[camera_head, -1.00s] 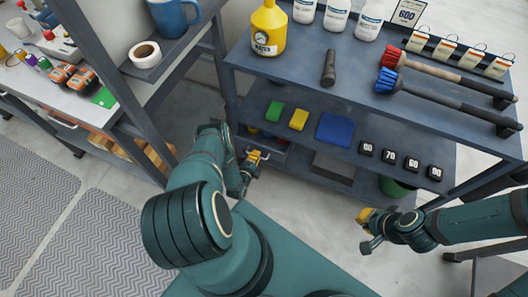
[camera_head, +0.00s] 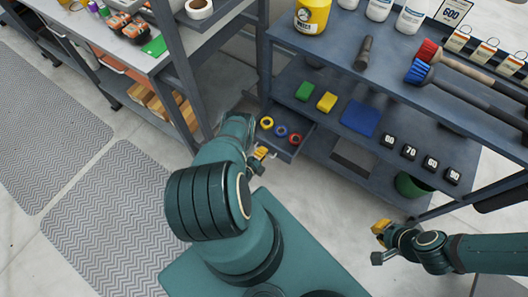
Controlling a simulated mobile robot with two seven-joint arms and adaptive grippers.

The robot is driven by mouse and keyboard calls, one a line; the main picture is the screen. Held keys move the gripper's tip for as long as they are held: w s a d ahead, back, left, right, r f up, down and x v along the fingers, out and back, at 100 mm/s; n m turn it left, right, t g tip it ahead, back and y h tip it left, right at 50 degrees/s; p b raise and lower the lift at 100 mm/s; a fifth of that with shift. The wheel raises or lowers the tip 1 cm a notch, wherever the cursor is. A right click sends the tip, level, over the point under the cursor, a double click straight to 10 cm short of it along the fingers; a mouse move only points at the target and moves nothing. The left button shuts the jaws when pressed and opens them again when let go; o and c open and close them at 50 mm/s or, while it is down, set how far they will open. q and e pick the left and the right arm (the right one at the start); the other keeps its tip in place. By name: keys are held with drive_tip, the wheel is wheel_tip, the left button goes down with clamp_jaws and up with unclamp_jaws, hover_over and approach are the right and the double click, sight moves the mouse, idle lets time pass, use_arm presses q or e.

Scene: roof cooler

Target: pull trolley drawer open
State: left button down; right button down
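The trolley drawer (camera_head: 285,153) stands pulled out below the middle shelf of the grey trolley, left of its centre. Several rings, yellow, blue and red, lie inside it. My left gripper (camera_head: 260,154) is at the drawer's front edge, at the left end. Its yellow fingertip touches or nearly touches the front. The handle and the rest of the fingers are hidden, so I cannot tell whether it is shut on the handle. My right gripper (camera_head: 378,243) is open and empty, above the floor in front of the trolley's right part.
The trolley's middle shelf (camera_head: 340,92) carries green, yellow and blue blocks and several black numbered blocks. Bottles, a torch and brushes are on top. A workbench (camera_head: 120,50) stands left, close to my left arm. The floor before the trolley is clear.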

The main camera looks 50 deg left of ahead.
use_arm(q)
drive_tip(key=shift+s, duration=0.15)
drive_tip(key=c, duration=1.1)
unclamp_jaws()
drive_tip(key=shift+o, duration=0.2)
drive_tip(key=shift+s, duration=0.1)
drive_tip(key=v, duration=1.1)
drive_tip(key=shift+s+d+r, duration=0.15)
drive_tip(key=shift+s, duration=0.2)
